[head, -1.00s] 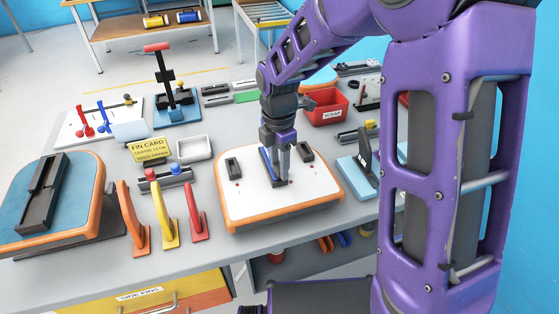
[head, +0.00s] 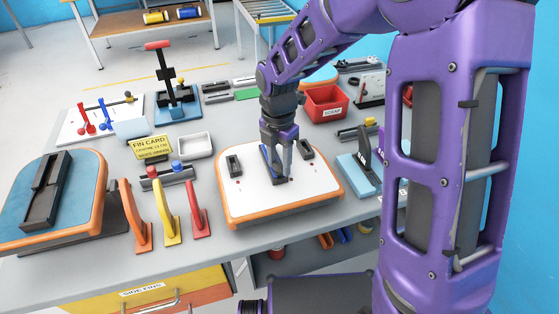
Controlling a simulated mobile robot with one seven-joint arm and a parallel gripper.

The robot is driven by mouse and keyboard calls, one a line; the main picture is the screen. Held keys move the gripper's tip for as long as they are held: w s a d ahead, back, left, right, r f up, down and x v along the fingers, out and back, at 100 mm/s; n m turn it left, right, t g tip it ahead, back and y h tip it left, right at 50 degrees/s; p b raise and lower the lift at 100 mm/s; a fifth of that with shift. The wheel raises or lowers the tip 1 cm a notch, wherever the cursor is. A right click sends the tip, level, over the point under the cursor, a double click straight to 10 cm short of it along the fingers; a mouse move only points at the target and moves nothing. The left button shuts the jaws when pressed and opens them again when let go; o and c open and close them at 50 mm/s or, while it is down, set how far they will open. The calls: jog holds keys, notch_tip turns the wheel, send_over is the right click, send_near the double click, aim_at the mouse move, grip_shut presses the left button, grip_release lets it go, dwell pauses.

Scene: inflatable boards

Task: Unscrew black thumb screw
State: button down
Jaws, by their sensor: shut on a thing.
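My gripper (head: 279,172) points down at the middle of the white board (head: 252,203) with the orange rim. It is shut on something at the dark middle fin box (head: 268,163). The thing between the fingertips is too small and too covered to make out; the black thumb screw cannot be told apart there. Two short dark boxes sit on the board, one to the left (head: 233,165) and one to the right (head: 306,149) of my gripper. Small red dots show on the white surface near them.
Orange, yellow and red fins (head: 168,215) stand left of the board. A blue board (head: 75,193) with a long black box lies at the far left. A white tray (head: 195,146), a yellow fin card (head: 151,148) and a red scrap bin (head: 325,104) stand behind. A light-blue block (head: 358,173) is to the right.

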jog(key=n, duration=0.3)
jog(key=shift+f, duration=0.1)
jog(key=shift+n, duration=0.5)
jog(key=shift+s+n, duration=0.1)
jog(key=shift+n, duration=1.3)
jog(key=shift+n, duration=1.7)
